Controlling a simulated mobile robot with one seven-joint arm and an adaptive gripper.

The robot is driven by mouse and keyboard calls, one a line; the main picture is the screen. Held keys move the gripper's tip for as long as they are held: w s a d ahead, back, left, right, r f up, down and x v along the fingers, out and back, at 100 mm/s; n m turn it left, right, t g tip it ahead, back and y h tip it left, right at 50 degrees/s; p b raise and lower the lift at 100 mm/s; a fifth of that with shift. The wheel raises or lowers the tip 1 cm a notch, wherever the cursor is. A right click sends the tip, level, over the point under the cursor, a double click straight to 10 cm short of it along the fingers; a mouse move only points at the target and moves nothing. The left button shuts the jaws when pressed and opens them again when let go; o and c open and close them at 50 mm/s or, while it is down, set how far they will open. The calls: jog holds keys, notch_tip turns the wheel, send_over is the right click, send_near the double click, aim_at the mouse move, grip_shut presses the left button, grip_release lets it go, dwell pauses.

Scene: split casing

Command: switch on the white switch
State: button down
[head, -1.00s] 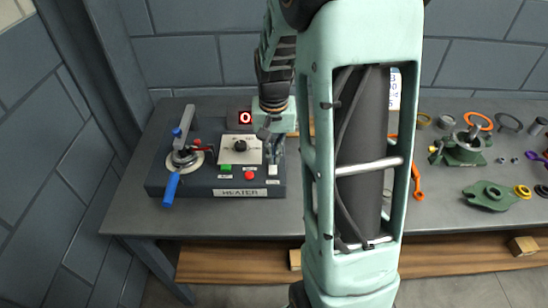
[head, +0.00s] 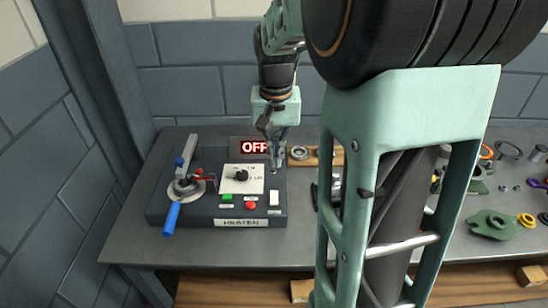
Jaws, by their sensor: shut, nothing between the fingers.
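The white switch (head: 274,198) sits at the right end of the dark heater panel (head: 160,205). It is in plain view, and whether it is pressed or tilted is too small to tell. My gripper (head: 276,166) is shut and empty. In the picture it is just above the white switch, over the panel's right back part, and appears apart from it. The panel's red display (head: 254,147) reads OFF and is partly covered by my gripper at its right edge.
The panel also carries a green button (head: 227,197), a red button (head: 251,205), a black dial (head: 241,175) and a blue-handled lever (head: 172,218). Green casing parts (head: 492,224) and rings lie at right. My arm hides the middle of the bench.

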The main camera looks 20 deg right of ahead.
aim_at(275, 193)
jog(key=shift+f, duration=0.1)
jog(key=b, duration=0.4)
jog(key=shift+w+f+b, duration=0.15)
jog(key=shift+f+b, duration=0.1)
jog(key=shift+b, duration=0.15)
jog(key=shift+t+b, duration=0.3)
jog(key=shift+b, duration=0.4)
jog(key=b, duration=0.1)
jog(key=r+b, duration=0.1)
jog(key=b, duration=0.1)
jog(key=shift+s+a+t, duration=0.1)
jog(key=shift+s+t, duration=0.15)
jog(key=shift+t, duration=0.05)
jog(key=shift+r, duration=0.1)
jog(key=f, duration=0.4)
jog(key=w+f+b, duration=0.1)
jog(key=f, duration=0.4)
jog(key=w+d+f, duration=0.1)
jog(key=f, duration=0.3)
jog(key=shift+w+f, duration=0.2)
jog(key=shift+f, duration=0.2)
